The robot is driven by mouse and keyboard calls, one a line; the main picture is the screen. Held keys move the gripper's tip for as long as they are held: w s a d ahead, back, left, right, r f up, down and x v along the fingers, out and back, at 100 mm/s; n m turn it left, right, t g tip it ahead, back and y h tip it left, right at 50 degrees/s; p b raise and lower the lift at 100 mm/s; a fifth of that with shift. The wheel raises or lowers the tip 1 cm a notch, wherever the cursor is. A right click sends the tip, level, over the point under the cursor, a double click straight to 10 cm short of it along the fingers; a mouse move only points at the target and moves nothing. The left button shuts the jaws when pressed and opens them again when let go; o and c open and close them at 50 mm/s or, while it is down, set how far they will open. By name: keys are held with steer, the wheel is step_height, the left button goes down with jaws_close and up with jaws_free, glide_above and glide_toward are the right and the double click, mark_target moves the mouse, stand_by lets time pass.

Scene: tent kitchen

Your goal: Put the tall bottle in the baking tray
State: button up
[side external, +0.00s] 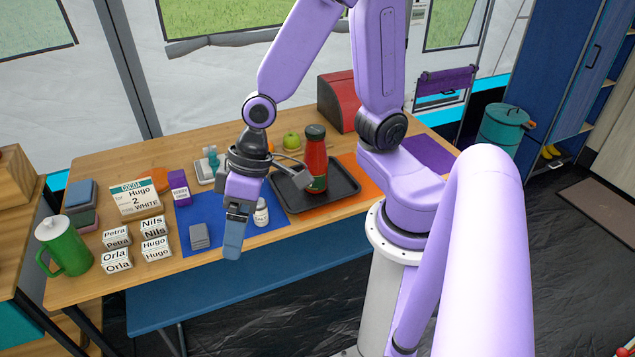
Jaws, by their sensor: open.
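The tall bottle (316,160) is red with a dark cap. It stands upright, and its base appears inside the black baking tray (341,197). My gripper (236,232) points down over the front of the blue mat, left of the tray and apart from the bottle. It is open, with nothing visible between its fingers, though the finger gap is hard to see from this side. Part of the tray's far side is hidden behind the bottle and a dark part at my wrist.
A small white bottle (261,213) stands close right of my gripper. Grey coasters (199,236) lie on the blue mat (184,217). Labelled boxes, a cocoa box (135,198) and a green jug (66,247) stand left. A red bread box (337,100) and a green apple (291,140) are behind.

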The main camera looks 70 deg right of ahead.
steer(key=s+d+r+n+g+h, duration=0.1)
steer(key=s+d+r+n+h, duration=0.2)
steer(key=s+d+n, duration=0.5)
steer(key=shift+s+d+r+h, duration=0.4)
steer(key=shift+s+d+r, duration=0.4)
steer(key=shift+s+d, duration=0.3)
